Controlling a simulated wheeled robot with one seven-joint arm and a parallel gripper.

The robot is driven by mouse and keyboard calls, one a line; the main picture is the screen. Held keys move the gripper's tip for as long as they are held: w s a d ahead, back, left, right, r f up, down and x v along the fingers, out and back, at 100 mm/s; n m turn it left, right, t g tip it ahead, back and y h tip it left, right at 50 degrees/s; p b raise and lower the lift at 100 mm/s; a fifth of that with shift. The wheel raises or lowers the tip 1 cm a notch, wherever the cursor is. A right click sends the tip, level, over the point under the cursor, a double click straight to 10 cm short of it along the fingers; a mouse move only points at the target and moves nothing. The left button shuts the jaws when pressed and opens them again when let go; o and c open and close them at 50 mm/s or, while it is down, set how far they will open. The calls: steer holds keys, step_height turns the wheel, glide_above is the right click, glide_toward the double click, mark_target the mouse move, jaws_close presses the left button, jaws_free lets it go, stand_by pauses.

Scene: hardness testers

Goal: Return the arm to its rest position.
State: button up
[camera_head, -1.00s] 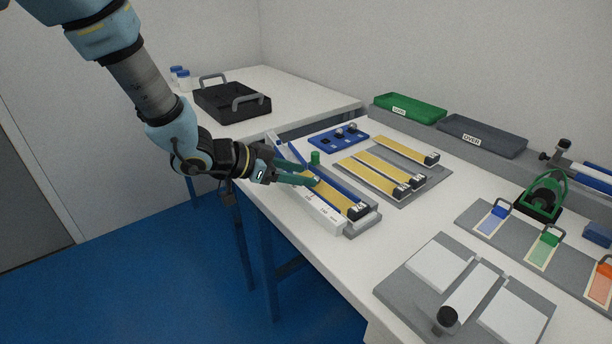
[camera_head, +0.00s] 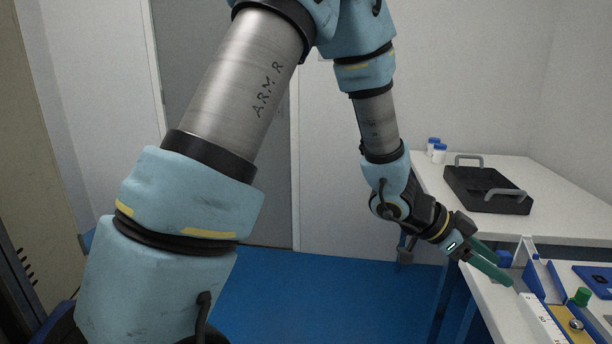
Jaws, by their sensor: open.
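My arm (camera_head: 377,122) reaches down from the top of the view toward the right. My gripper (camera_head: 503,268) has green fingers and is at the lower right, over the edge of the white table (camera_head: 484,302). It is open, and I see nothing held between the fingers. The fingertips are close to the white scale strip (camera_head: 538,318) of a fixture with blue rails; whether they touch it I cannot tell. A green knob (camera_head: 582,296) stands on that fixture, to the right of the fingertips.
A black tray with grey handles (camera_head: 488,190) stands on the back table (camera_head: 557,180). A blue block (camera_head: 597,277) is at the right edge. The blue floor (camera_head: 310,295) left of the tables is clear. A grey door (camera_head: 225,130) is behind.

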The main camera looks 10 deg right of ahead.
steer(key=w+a+r+n+t+y+p, duration=0.1)
steer(key=w+a+n+t, duration=0.2)
steer(key=w+a, duration=0.35)
steer(key=w+a+n+t+y, duration=0.1)
steer(key=w+a+n+t, duration=0.25)
steer(key=w, duration=0.55)
steer(key=w+a+r+n+t+y+p, duration=0.1)
steer(key=w+a+n+y, duration=0.2)
steer(key=a, duration=0.6)
steer(key=w+a+n+t+y, duration=0.2)
steer(key=w+a+n, duration=0.1)
steer(key=a, duration=0.6)
steer(key=s+a+n+g+y, duration=0.2)
steer(key=s+a+n, duration=0.2)
steer(key=a, duration=0.5)
steer(key=s+a+r+n+g+y+p, duration=0.1)
steer(key=s+a+n, duration=0.3)
steer(key=a, duration=0.5)
steer(key=shift+s+r+g+y, duration=0.25)
steer(key=shift+s+g+y, duration=0.25)
steer(key=shift+s, duration=0.65)
